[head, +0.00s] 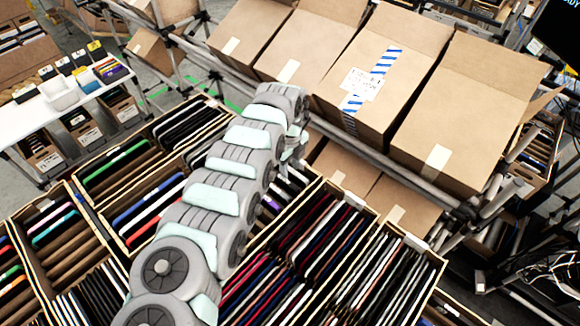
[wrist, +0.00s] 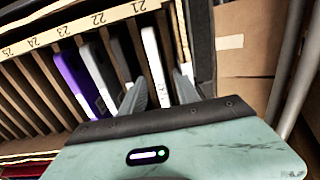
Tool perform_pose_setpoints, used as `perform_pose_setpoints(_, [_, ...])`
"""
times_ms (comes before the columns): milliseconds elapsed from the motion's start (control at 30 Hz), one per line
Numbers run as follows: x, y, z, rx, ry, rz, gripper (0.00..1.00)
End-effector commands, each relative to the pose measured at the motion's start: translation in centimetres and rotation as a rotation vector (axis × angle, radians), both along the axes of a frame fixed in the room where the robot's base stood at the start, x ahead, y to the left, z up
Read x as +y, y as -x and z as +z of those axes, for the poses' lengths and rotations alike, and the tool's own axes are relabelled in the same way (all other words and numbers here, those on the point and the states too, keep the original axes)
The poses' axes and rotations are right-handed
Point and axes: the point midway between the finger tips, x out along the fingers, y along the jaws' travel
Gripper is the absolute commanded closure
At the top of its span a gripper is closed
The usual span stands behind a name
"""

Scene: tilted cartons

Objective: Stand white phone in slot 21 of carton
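The carton (wrist: 48,34) shows in the wrist view with its numbered rim, labels 21 to 25 reading right to left. A white phone (wrist: 156,68) stands upright and slightly tilted among the dividers, below label 21. My gripper (wrist: 160,82) has its fingertips on either side of this phone, parted with visible gaps, so it looks open around it. The phone's lower part is hidden behind my gripper's body. In the head view my arm's end covers the gripper and the slot.
In the wrist view a purple phone (wrist: 75,82) and a grey phone (wrist: 97,76) stand to the left. A brown box (wrist: 245,55) and a metal rail lie right of the carton. In the head view, large open boxes (head: 375,75) stand behind the rail, with several filled cartons around my arm.

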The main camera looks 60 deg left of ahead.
Motion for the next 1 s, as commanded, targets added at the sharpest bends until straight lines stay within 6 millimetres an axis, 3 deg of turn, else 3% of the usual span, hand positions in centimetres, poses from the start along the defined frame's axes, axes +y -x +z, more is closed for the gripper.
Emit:
perform_pose_setpoints(267, [0.1,0.0,0.6,-0.001,-0.001,0.001,0.61])
perform_pose_setpoints(700, [0.1,0.1,8.4,-0.001,-0.004,0.001,0.61])
perform_pose_setpoints(1000, [0.0,0.0,10.8,0.000,0.000,0.000,0.61])
